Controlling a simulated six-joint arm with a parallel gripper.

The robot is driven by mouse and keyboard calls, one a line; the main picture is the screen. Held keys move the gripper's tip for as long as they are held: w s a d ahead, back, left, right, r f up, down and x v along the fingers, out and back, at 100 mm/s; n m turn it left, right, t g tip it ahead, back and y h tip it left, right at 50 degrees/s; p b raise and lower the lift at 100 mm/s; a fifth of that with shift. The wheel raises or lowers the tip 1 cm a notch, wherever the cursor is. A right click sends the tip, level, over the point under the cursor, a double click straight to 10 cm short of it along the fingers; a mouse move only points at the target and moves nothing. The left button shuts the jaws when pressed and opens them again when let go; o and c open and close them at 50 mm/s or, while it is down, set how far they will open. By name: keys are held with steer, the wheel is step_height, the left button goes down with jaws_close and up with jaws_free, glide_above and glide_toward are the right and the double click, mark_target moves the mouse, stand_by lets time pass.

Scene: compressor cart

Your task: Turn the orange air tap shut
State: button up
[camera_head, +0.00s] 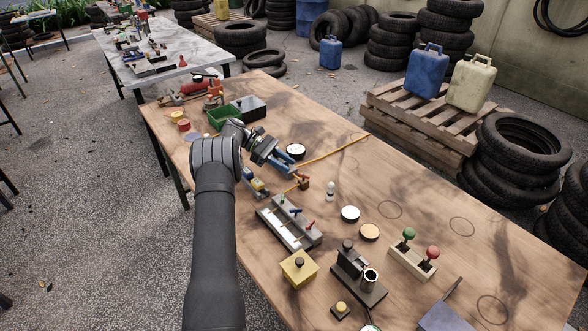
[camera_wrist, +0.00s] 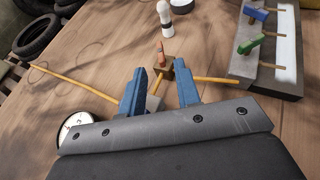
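The air tap is a small brown block with an orange handle; its body (camera_head: 304,184) sits on the wooden table just beyond my gripper in the head view. In the wrist view the orange handle (camera_wrist: 161,54) points away from me above the brown body (camera_wrist: 163,72). A yellow hose (camera_head: 335,153) meets the tap on both sides. My gripper (camera_head: 291,167) has blue fingers and is open. In the wrist view the open fingers (camera_wrist: 159,70) stand on either side of the tap, apart from the handle. Whether they touch the body I cannot tell.
A grey block with blue, green and red levers (camera_head: 312,234) lies close by; it also shows at the right of the wrist view (camera_wrist: 242,68). A small white bottle (camera_head: 330,191) stands beyond the tap. A round white dial (camera_head: 295,151) lies near the fingers.

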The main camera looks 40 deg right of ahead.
steer(key=shift+v, duration=1.2)
steer(key=o, duration=0.6)
steer(key=shift+s+d+r, duration=0.1)
steer(key=shift+r, duration=0.1)
steer(key=shift+o, duration=0.5)
steer(key=s+d+r+m+t, duration=0.2)
steer(key=shift+r+t+y, duration=0.25)
steer(key=shift+t+y, duration=0.05)
steer(key=shift+t, duration=0.1)
steer(key=s+r+m+t+y, duration=0.1)
steer(key=s+r+m+t, duration=0.2)
steer(key=m, duration=0.1)
steer(key=m+t+y, duration=0.1)
steer(key=m+t, duration=0.7)
steer(key=m, duration=0.4)
glide_toward(303, 175)
steer(key=x, duration=0.8)
steer(key=c, duration=1)
